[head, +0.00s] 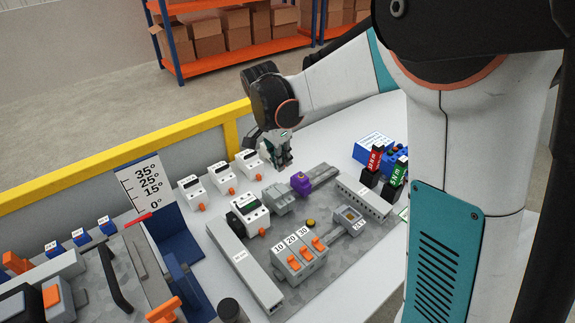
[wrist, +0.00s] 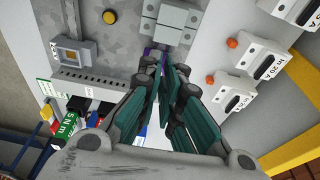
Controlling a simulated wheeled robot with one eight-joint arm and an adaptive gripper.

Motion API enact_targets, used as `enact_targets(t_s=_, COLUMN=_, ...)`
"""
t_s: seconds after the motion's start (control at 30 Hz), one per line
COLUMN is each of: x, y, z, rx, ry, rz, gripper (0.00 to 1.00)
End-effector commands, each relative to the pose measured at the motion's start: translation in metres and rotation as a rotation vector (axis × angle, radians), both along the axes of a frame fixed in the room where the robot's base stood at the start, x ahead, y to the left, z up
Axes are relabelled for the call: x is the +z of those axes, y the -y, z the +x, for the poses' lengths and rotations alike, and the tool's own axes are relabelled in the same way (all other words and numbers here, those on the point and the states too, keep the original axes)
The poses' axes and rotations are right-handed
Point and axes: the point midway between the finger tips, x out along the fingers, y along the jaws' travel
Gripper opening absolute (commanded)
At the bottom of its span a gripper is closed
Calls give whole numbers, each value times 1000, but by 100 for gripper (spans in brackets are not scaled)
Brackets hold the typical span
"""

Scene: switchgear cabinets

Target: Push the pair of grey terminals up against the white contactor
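The white contactor (head: 250,212) with a dark face sits on the grey mounting plate in the head view. The pair of grey terminals (head: 278,199) stands just to its right on the same line; a narrow gap seems to lie between them. The terminals show at the top edge of the wrist view (wrist: 172,14). A purple block (head: 300,183) sits right of the terminals on the rail; my fingers mostly hide it in the wrist view. My gripper (head: 284,163) hangs above and behind the purple block, fingers together and apparently empty.
Grey slotted ducts (head: 243,265) (head: 362,196) flank the plate. Orange-lever switches (head: 300,255), a yellow button (head: 311,222) and a grey socket unit (head: 348,216) lie in front.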

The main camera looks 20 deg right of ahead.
Motion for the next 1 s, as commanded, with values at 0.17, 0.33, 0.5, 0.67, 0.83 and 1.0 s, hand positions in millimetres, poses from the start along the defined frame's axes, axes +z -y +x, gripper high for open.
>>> enact_targets(t_s=0.17, x=-1, y=6, z=-3, rx=5, ry=58, rz=-119, gripper=0)
enact_targets(t_s=0.33, x=-19, y=12, z=-1, rx=3, ry=63, rz=-129, gripper=0)
enact_targets(t_s=0.5, x=-47, y=21, z=3, rx=2, ry=62, rz=-128, gripper=0)
enact_targets(t_s=0.67, x=-72, y=29, z=6, rx=3, ry=62, rz=-127, gripper=0)
enact_targets(t_s=0.83, x=-89, y=35, z=9, rx=3, ry=62, rz=-127, gripper=0)
enact_targets(t_s=1.0, x=-96, y=37, z=10, rx=3, ry=62, rz=-127, gripper=0)
